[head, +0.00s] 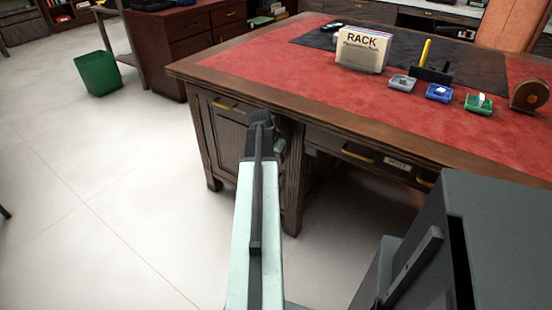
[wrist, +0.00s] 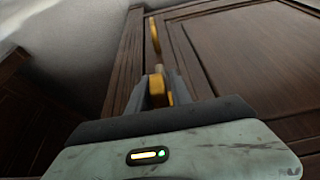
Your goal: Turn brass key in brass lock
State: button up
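The brass key (wrist: 157,86) shows as a small yellow piece in the wrist view, between the two fingers of my gripper (wrist: 160,84). The fingers lie close against both sides of it, and my gripper looks shut on it. The brass lock cannot be made out; it is hidden behind the key and fingers. In the head view my gripper (head: 262,122) is at the front of the wooden desk (head: 180,72), beside its left cabinet door (head: 222,128). The key and lock are hidden there by my arm. How far the key is turned cannot be told.
A brass handle (wrist: 154,35) is just beyond the fingers. The desk top holds a rack (head: 362,50), small trays (head: 438,93) and a tape dispenser (head: 529,95). A green bin (head: 98,73) stands at left.

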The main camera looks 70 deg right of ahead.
grip_shut()
jog(key=shift+a+t, duration=0.15)
jog(key=shift+t, duration=0.45)
jog(key=shift+w+d+r+m+t+h+b, duration=0.1)
jog(key=shift+w+d+m+t+h+b, duration=0.2)
jog(key=shift+t+h, duration=0.35)
jog(key=shift+a+t, duration=0.1)
jog(key=shift+t, duration=0.15)
